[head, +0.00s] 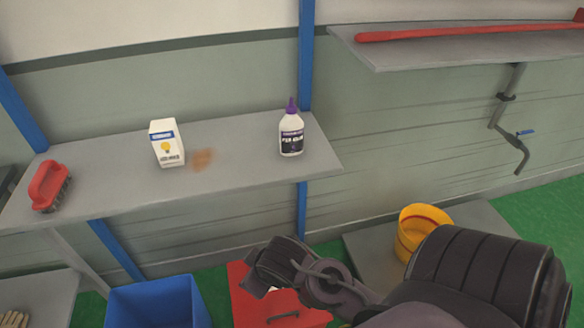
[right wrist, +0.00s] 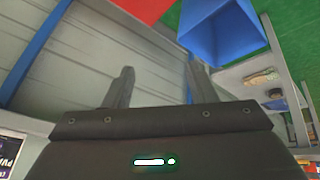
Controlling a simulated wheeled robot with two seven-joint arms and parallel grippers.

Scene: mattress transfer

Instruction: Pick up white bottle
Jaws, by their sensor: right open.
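The white bottle (head: 291,136) stands upright on the grey shelf (head: 230,180), near its right end. It has a purple pointed cap and a dark label. My right gripper (right wrist: 160,88) is open, with nothing between its fingers in the right wrist view. In the head view, my right arm comes in from the lower right and its end is below the shelf, apart from the bottle. My left gripper is not in view.
A small white carton (head: 166,143) and a red brush (head: 49,186) stand left on the shelf, with a brown stain beside the carton. Below are a blue bin (head: 158,302), a red box (head: 270,305) and a yellow bucket (head: 412,235). A blue post (head: 306,60) rises behind the bottle.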

